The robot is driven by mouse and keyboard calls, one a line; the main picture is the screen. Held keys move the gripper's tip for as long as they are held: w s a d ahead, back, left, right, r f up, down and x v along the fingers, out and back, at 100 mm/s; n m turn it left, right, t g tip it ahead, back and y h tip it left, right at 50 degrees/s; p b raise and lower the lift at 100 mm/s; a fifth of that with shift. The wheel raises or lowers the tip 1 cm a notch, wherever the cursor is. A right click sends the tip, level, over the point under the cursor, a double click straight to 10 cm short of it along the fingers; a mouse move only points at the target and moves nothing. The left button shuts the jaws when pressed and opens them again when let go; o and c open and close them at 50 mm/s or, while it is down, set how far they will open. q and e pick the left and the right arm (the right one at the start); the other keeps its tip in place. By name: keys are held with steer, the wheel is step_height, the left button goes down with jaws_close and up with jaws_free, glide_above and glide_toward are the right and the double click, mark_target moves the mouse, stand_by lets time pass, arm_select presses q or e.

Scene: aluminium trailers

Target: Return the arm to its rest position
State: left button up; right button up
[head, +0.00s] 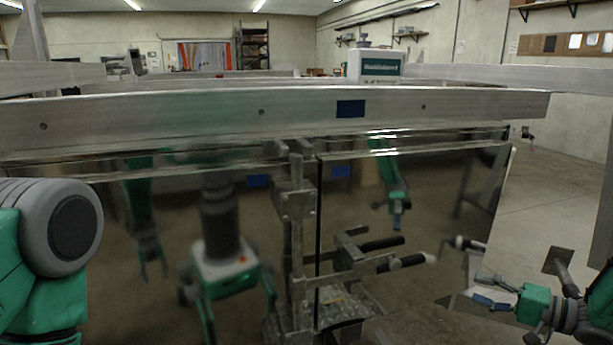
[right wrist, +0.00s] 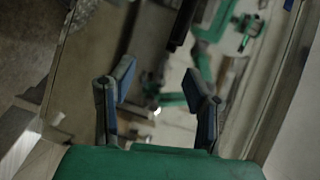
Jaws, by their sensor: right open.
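My right gripper (head: 487,291) is at the lower right of the head view, in front of the trailer's shiny panel (head: 420,200). Its blue-padded fingers point left. In the right wrist view the same gripper (right wrist: 158,80) has its two fingers spread apart, with nothing between them. It appears apart from the clamp handles. Of my left arm (head: 45,250), only a grey and green joint shows at the left edge of the head view. My left gripper is out of view, apart from blurred reflections of my body in the panel.
A long aluminium rail (head: 200,118) crosses the head view above the panel. A metal latch post (head: 297,225) with black-gripped handles (head: 380,245) sticks out at centre. A square metal plate (head: 558,261) lies close to my right gripper. Open floor (head: 540,210) shows at right.

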steer(key=s+a+f+n+g+h+p, duration=0.25)
steer(key=s+a+f+h, duration=0.45)
steer(key=s+a+f, duration=0.45)
arm_select(q)
steer(key=shift+d+r+p, duration=0.2)
steer(key=shift+r+p, duration=0.35)
steer(key=shift+r, duration=0.8)
steer(key=shift+d+r+p, duration=0.15)
steer(key=shift+r+p, duration=0.4)
steer(key=shift+r, duration=0.75)
arm_select(e)
steer(key=s+a+f+n+g+h, duration=0.1)
steer(key=s+n+g+h, duration=0.4)
steer(key=s, duration=2.2)
steer(key=shift+s+a+f+g, duration=0.2)
steer(key=shift+f+g, duration=0.25)
steer(key=shift+g, duration=1.2)
arm_select(q)
steer(key=shift+a, duration=0.15)
arm_select(e)
steer(key=shift+a, duration=0.2)
